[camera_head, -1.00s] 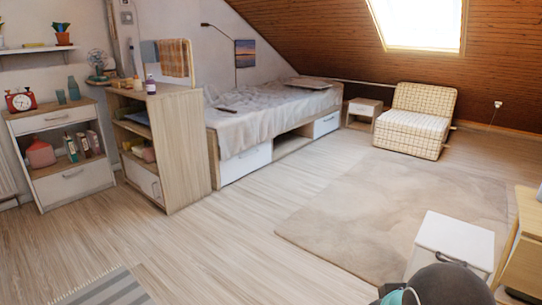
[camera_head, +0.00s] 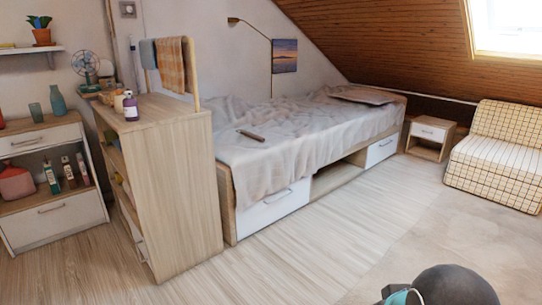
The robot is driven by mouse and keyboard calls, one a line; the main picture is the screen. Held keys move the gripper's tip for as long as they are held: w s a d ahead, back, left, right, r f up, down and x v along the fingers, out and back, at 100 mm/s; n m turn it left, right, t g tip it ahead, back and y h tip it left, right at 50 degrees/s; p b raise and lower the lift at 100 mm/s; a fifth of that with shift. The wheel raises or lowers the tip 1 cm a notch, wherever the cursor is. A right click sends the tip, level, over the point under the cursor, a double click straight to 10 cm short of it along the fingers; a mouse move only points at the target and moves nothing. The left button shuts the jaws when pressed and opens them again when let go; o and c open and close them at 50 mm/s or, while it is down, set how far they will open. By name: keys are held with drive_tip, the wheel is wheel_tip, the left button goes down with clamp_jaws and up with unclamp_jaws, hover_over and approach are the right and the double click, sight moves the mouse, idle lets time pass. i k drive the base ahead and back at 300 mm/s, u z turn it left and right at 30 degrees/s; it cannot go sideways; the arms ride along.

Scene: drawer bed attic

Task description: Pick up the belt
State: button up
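A small dark, elongated item (camera_head: 251,135) lies on the grey rumpled cover near the left end of the bed (camera_head: 272,210). It may be the belt, but it is too small to tell for sure. Nothing touches it except the cover. A dark rounded part of my arm with a teal piece shows at the bottom right. My gripper's fingers are not visible, and my arm is well apart from the bed.
A wooden shelf unit (camera_head: 170,190) with bottles and a towel rack stands at the bed's left end. A drawer cabinet (camera_head: 52,215) is at far left. A nightstand (camera_head: 430,135) and checkered chair (camera_head: 497,160) stand right. The floor before the bed is clear.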

sight(247, 134)
drive_tip(key=u, duration=0.15)
drive_tip(key=i, duration=1.95)
drive_tip(key=z, duration=0.85)
drive_tip(key=i, duration=1.1)
drive_tip(key=u, duration=0.8)
drive_tip(key=i, duration=1)
drive_tip(key=u, duration=0.85)
